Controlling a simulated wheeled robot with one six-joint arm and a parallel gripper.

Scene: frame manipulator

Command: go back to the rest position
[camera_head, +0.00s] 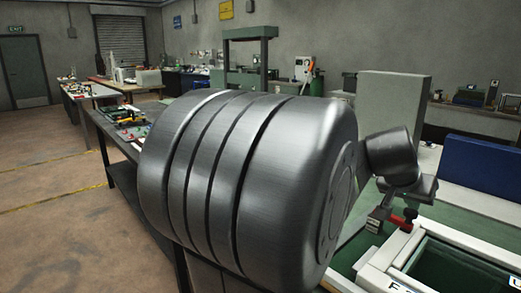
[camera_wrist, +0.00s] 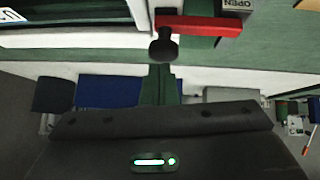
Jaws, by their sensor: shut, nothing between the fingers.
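My gripper (camera_wrist: 160,78) shows in the wrist view with its fingers together and nothing between them. Just beyond the fingertips is a dark round knob (camera_wrist: 163,46), with a red lever (camera_wrist: 205,24) beside it. I cannot tell whether the fingers touch the knob. In the head view, the red lever (camera_head: 404,218) stands close to the end of my arm, at the corner of a pale-rimmed frame (camera_head: 452,237) with a dark green inside. A large metal part of my own arm fills the middle of the head view and hides much of the bench.
A blue box (camera_head: 482,168) and an upright grey panel (camera_head: 391,100) stand behind the frame. A dark side bench (camera_head: 125,178) holds green boards and small parts. The floor (camera_head: 48,215) at left is clear.

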